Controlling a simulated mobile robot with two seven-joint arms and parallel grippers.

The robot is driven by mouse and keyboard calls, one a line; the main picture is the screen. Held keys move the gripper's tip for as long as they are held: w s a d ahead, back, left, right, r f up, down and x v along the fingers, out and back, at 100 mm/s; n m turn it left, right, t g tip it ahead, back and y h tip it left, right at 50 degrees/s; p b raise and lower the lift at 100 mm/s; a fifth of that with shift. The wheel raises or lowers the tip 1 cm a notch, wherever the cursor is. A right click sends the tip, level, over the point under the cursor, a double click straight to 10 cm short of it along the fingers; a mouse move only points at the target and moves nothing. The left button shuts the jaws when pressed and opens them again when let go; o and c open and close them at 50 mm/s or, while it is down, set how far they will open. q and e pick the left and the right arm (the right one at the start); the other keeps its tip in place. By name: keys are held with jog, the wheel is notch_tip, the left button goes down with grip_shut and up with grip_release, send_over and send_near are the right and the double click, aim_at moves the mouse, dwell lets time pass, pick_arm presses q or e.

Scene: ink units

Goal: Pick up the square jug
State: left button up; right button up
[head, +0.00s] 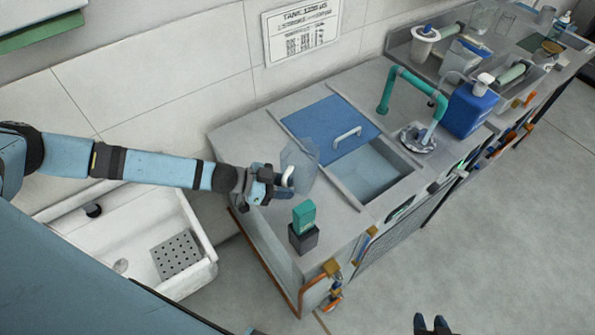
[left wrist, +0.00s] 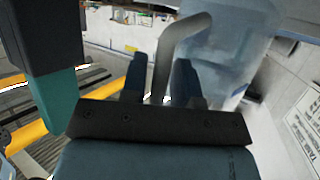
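The square jug (head: 302,170) is a clear, bluish, see-through vessel with a pale handle. In the head view it is over the grey counter, left of the blue lid. I cannot tell whether its base touches the counter. My left gripper (head: 284,180) is at its handle. In the left wrist view, the fingers (left wrist: 161,75) sit close on both sides of the grey handle, shut on it, with the jug's body (left wrist: 232,50) beyond. My right gripper (head: 430,321) shows only its fingertips at the bottom edge, apart and with nothing between them.
A dark box with a green top (head: 304,220) stands close by at the counter's front, and large in the left wrist view (left wrist: 52,60). The blue lid (head: 325,120) and open basin (head: 370,170) lie to the right. A white sink (head: 190,225) is at left.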

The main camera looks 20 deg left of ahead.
pick_arm(q)
grip_shut()
